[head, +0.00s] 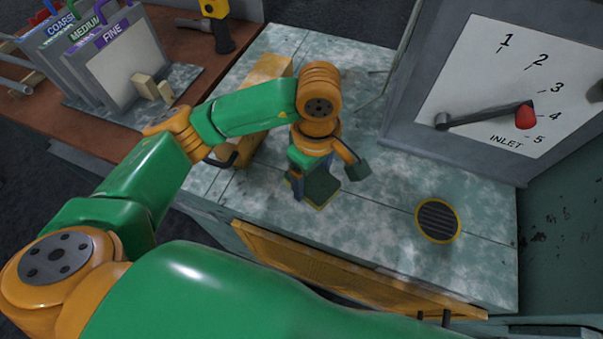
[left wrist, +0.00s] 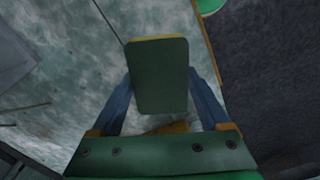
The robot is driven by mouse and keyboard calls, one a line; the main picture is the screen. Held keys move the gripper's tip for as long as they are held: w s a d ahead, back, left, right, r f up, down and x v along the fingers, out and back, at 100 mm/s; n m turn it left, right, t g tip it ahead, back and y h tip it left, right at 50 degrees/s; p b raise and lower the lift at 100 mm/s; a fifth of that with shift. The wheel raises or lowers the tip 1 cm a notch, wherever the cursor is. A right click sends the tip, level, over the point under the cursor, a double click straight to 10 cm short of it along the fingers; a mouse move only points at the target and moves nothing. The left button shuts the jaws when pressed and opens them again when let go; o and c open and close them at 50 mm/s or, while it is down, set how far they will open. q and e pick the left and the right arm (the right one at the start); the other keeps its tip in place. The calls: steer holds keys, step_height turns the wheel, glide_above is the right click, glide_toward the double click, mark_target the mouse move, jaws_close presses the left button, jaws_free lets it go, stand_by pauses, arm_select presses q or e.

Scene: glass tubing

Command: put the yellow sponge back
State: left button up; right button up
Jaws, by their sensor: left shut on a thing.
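The yellow sponge (head: 321,190) shows as a block with a dark green face and a thin yellow edge. My left gripper (head: 313,179) is shut on it, over the mottled grey-green counter (head: 390,215). In the left wrist view the sponge (left wrist: 158,80) sits between the two blue fingers, its green face toward the camera and yellow at its far edge. I cannot tell whether the sponge touches the counter. My right gripper is not in view.
A grey panel with an INLET dial (head: 490,115) and a lever stands at the right. A round dark grate (head: 438,221) with a yellow rim lies in the counter. A yellow box (head: 268,69) lies behind my left arm. Plates marked COARSE, MEDIUM and FINE (head: 118,72) stand at the upper left.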

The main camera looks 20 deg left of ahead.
arm_select(q)
steer(key=a+f, duration=0.1)
steer(key=w+a+f, duration=0.1)
steer(key=w+a+f+p, duration=0.1)
steer(key=f, duration=0.1)
steer(key=shift+s+d+f+p, duration=0.15)
steer(key=shift+f+p, duration=0.2)
steer(key=shift+f, duration=0.25)
steer(key=shift+w+d+f+p, duration=0.1)
steer(key=shift+f+p, duration=0.25)
steer(key=shift+f, duration=0.25)
steer(key=shift+f+b, duration=0.4)
steer(key=o, duration=1)
steer(key=shift+r, duration=0.1)
steer(key=shift+o, duration=0.2)
steer(key=shift+r+p, duration=0.35)
steer(key=shift+p, duration=0.1)
step_height(320, 180, up, 11)
steer(key=b, duration=0.2)
steer(key=shift+r+b, duration=0.2)
steer(key=shift+b, duration=0.15)
steer(key=shift+r, duration=0.15)
